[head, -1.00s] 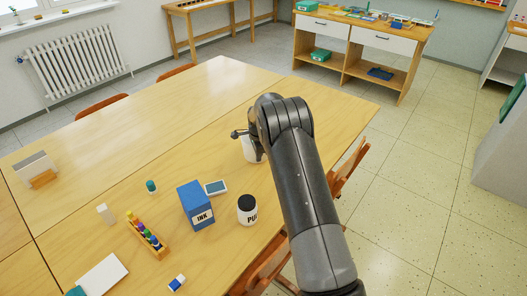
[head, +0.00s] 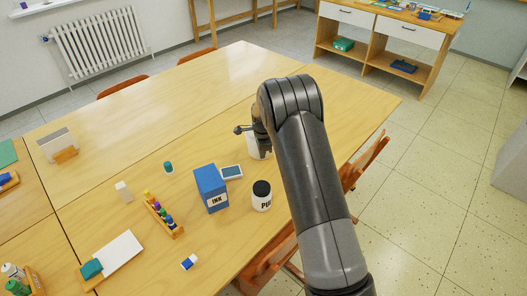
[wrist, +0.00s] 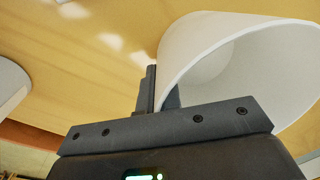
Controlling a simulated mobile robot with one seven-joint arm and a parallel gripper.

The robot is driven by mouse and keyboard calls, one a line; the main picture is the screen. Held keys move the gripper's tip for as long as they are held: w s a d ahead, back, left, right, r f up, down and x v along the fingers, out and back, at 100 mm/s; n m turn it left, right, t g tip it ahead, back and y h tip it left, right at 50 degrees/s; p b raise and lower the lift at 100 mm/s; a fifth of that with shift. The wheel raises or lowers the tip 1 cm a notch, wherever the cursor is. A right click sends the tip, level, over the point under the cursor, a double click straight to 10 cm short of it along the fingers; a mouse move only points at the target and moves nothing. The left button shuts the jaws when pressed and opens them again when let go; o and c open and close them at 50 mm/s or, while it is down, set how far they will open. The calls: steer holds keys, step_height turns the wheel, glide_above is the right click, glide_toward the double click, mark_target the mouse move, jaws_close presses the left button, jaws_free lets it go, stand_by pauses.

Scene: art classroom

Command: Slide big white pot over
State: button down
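The big white pot (head: 259,150) stands on the wooden table, mostly hidden behind my arm in the head view. In the wrist view the pot (wrist: 240,62) is large at the right, its open mouth and pale inside facing the camera. My gripper (wrist: 160,92) is at the pot's left rim. Its two dark fingers are close together, with the pot's thin wall seeming to run between them. In the head view my gripper (head: 245,130) is at the pot's upper left side, and its fingertips are hidden.
A white jar with a black lid (head: 262,197), a blue ink box (head: 211,189) and a small grey-blue tablet (head: 231,172) stand nearby. A bottle rack (head: 164,215) is farther left. The table (head: 215,105) is bare behind the pot. Chairs (head: 365,160) line the right edge.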

steer(key=c, duration=1.6)
jaws_free()
steer(key=shift+o, duration=0.2)
step_height(320, 180, up, 11)
steer(key=s, duration=0.1)
steer(key=shift+f, duration=0.15)
steer(key=shift+d, duration=0.1)
